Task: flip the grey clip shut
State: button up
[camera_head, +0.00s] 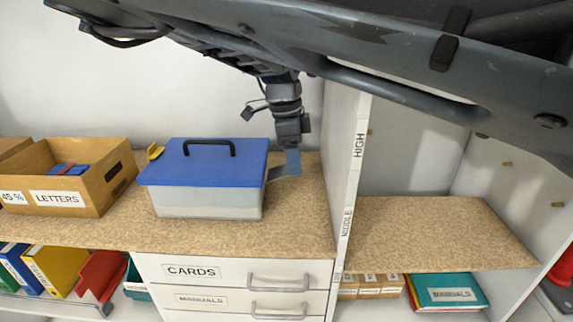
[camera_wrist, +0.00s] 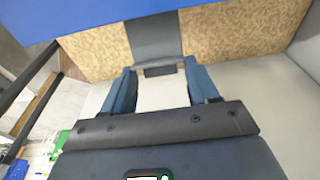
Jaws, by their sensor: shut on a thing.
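A clear box (camera_head: 208,204) with a blue lid (camera_head: 205,165) and a black handle stands on the tan shelf. The grey clip (camera_head: 277,174) sticks out from the box's right side, tilted up and away from the wall. My gripper (camera_head: 293,166) points down just right of the box, at the clip's outer end. In the wrist view the grey clip (camera_wrist: 155,38) runs from the blue lid's edge (camera_wrist: 60,20) to between my blue fingers (camera_wrist: 159,69), which are shut on its free end. A yellow clip (camera_head: 155,151) stands out at the box's left side.
A cardboard LETTERS box (camera_head: 105,190) stands left of the clear box. A white upright panel (camera_head: 347,185) rises close to the right of my gripper. Bare shelf (camera_head: 303,225) lies in front of and right of the box. Drawers are below.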

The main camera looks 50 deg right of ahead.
aim_at(283, 170)
jog(key=shift+w+a+r+g+h+p, duration=0.3)
jog(key=shift+w+r+g+h+p, duration=0.25)
jog(key=shift+g, duration=0.35)
jog(key=shift+w+a+r+g+h+p, duration=0.4)
jog(key=shift+w+a+g+h, duration=0.05)
jog(key=shift+g+h, duration=0.35)
jog(key=o, duration=1.2)
jog(key=shift+b+v, duration=0.7)
jog(key=shift+v, duration=3.2)
jog(key=shift+w, duration=0.1)
